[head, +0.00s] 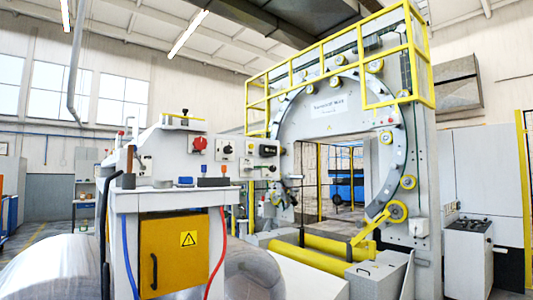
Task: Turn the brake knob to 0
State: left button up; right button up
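A grey-white control housing (170,150) stands left of centre in the head view. A round red knob or button (198,144) sits on its right part. A grey box with dark round controls (268,150) is further right. I cannot tell which one is the brake knob, and any markings are too small to read. Neither of my grippers shows in the view.
A white bench top (175,198) with small coloured items is in front of the housing, above a yellow cabinet door (174,255). Blue and red hoses hang beside it. The large ring machine (330,110) with yellow rails and yellow rollers (318,262) stands to the right.

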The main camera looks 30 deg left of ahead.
aim_at(228, 149)
jog(key=u, duration=0.2)
jog(key=i, duration=0.8)
jog(key=u, duration=0.5)
